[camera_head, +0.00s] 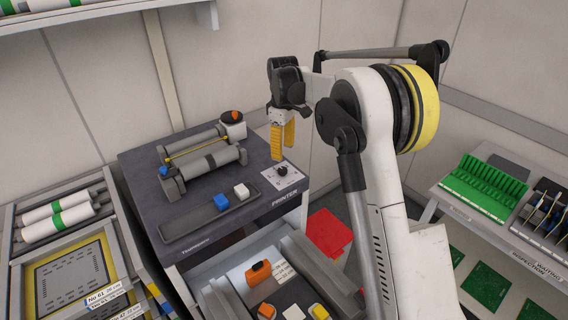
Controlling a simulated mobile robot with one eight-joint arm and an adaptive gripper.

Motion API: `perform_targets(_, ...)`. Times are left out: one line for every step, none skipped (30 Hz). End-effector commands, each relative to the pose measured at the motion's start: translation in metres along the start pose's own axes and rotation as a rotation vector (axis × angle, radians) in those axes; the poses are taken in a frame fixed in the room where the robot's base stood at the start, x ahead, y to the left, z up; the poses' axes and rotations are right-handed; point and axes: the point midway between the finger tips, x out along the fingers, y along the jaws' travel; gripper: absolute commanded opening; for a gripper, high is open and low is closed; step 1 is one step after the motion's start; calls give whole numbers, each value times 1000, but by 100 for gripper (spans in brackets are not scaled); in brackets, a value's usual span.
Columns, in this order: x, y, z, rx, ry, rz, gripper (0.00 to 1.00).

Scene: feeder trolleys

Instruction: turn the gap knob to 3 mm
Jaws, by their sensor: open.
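A small dark knob (281,170) sits on a white dial plate (270,181) at the right front of the dark printer top. The plate's marks are too small to read, so I cannot tell the knob's setting. A second knob, with an orange top (234,115), sits on a white round base at the back of the printer. I cannot tell from lettering which one is the gap knob. My gripper (283,148) has yellow fingers pointing down, apart and empty. In the picture it is just above the dial plate; it appears not to touch the knob.
Grey rollers (205,162) lie on the printer top (150,160), behind a tray (185,222) with blue and white blocks. An open drawer (222,290) with orange and yellow pieces is below. A rack with green boards (484,180) stands right.

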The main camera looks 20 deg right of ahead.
Motion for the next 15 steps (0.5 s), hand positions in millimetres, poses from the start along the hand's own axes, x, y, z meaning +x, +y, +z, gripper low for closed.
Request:
perform_targets(13,0,0,0,0,0,52)
perform_targets(19,0,0,1,1,0,52)
perform_targets(27,0,0,1,1,1,52)
perform_targets(33,0,0,1,1,1,52)
perform_targets(39,0,0,1,1,1,52)
perform_targets(47,0,0,1,1,1,52)
perform_targets(52,0,0,1,1,1,52)
perform_targets(57,0,0,1,1,1,52)
perform_targets(63,0,0,1,2,1,52)
perform_targets(67,0,0,1,2,1,52)
perform_targets(70,0,0,1,2,1,52)
perform_targets(74,0,0,1,2,1,52)
perform_targets(77,0,0,1,2,1,52)
perform_targets(78,0,0,1,2,1,52)
perform_targets(80,0,0,1,2,1,52)
